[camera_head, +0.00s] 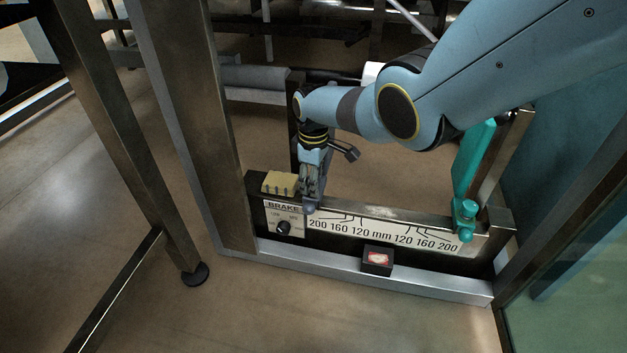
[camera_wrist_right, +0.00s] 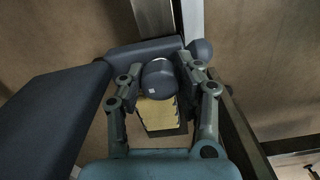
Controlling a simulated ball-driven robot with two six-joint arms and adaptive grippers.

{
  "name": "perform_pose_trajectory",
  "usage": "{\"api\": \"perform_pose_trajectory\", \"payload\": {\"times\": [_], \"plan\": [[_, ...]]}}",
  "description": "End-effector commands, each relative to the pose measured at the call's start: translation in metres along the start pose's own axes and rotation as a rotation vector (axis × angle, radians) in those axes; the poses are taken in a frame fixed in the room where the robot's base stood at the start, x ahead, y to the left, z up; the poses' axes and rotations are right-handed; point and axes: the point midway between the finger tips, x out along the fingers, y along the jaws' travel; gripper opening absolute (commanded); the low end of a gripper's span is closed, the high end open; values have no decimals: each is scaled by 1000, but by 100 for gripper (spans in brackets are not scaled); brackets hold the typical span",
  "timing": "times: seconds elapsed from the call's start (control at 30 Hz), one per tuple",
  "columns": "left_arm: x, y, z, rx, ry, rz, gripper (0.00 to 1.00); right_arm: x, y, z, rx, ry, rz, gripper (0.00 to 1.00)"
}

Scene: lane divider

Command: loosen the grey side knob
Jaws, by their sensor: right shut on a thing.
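The right gripper (camera_head: 311,200) reaches down onto the top rail, near the left end of the scale. In the right wrist view its two fingers (camera_wrist_right: 158,85) are shut on the dark grey round knob (camera_wrist_right: 158,78). Beside this knob is a dark grey bar with a rounded end (camera_wrist_right: 200,48). A large dark grey slab (camera_wrist_right: 50,115) fills the left of that view. In the head view the gripper hides most of the grey part; only a rounded grey end (camera_head: 311,208) shows below the fingers. My left gripper is in neither view.
A teal divider (camera_head: 472,160) with teal knobs (camera_head: 465,210) stands at the rail's right end. A yellow ridged block (camera_head: 280,183) sits left of the gripper, above the brake dial (camera_head: 283,228). Metal posts (camera_head: 190,120) stand left.

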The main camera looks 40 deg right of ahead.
Motion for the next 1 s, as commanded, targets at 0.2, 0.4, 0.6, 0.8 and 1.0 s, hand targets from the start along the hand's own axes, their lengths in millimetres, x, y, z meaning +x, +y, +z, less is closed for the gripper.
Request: {"api": "perform_pose_trajectory", "payload": {"times": [0.2,0.4,0.6,0.8,1.0], "plan": [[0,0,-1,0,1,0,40,2,-1,1,-5,-1,0,1],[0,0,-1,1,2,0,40,2,-1,1,-4,-2,0,36],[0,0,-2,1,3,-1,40,1,0,1,-4,-1,0,59],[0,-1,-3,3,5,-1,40,1,0,0,-3,-1,0,59],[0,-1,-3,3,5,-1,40,-7,1,0,-3,0,1,59]]}}
